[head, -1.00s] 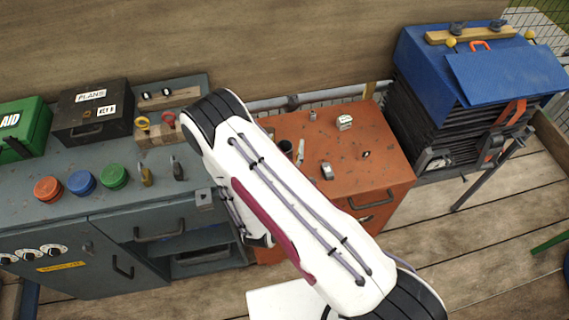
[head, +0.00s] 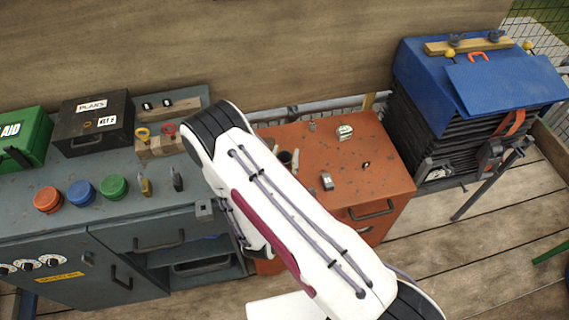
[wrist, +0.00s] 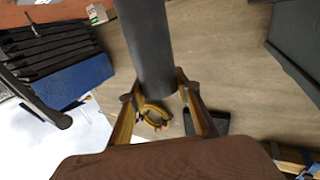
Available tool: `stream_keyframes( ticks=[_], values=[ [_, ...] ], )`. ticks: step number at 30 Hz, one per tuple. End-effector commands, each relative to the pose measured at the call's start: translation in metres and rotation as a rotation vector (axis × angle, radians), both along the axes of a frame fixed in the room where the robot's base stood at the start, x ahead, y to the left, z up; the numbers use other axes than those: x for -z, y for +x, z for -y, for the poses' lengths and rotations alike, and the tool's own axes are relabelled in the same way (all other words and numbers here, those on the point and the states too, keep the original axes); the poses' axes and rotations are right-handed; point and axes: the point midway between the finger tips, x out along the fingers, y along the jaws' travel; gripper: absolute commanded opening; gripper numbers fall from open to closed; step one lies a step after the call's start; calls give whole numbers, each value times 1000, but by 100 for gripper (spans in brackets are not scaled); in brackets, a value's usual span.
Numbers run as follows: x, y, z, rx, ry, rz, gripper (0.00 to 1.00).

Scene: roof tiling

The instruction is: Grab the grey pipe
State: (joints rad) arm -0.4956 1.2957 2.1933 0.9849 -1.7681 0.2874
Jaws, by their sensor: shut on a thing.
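The grey pipe (wrist: 147,45) is a thick, smooth dark-grey cylinder in the wrist view. It runs from the top edge down between the fingers. My gripper (wrist: 156,90) is shut on the pipe's near end, with one finger on each side. A yellow-and-dark ring (wrist: 153,114) shows between the fingers below the pipe's end; I cannot tell what it is part of. In the head view my white arm covers the middle, and the gripper and held pipe cannot be made out.
An orange cabinet (head: 380,180) carries a tape measure (head: 344,132) and small metal parts. A grey workbench (head: 45,232) at left holds coloured round containers, a black box (head: 92,120) and a green first-aid box (head: 22,137). A blue-topped stack (head: 500,82) stands at right. Plank floor is open at lower right.

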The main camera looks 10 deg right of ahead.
Motion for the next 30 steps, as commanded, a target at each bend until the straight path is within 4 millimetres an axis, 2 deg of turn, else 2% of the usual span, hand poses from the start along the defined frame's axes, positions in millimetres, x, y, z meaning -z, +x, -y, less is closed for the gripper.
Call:
stream_keyframes(
  ticks=[11,30],
  values=[
    [-17,0,0,0,0,1,4],
    [-83,0,0,0,1,2,4]
  ],
)
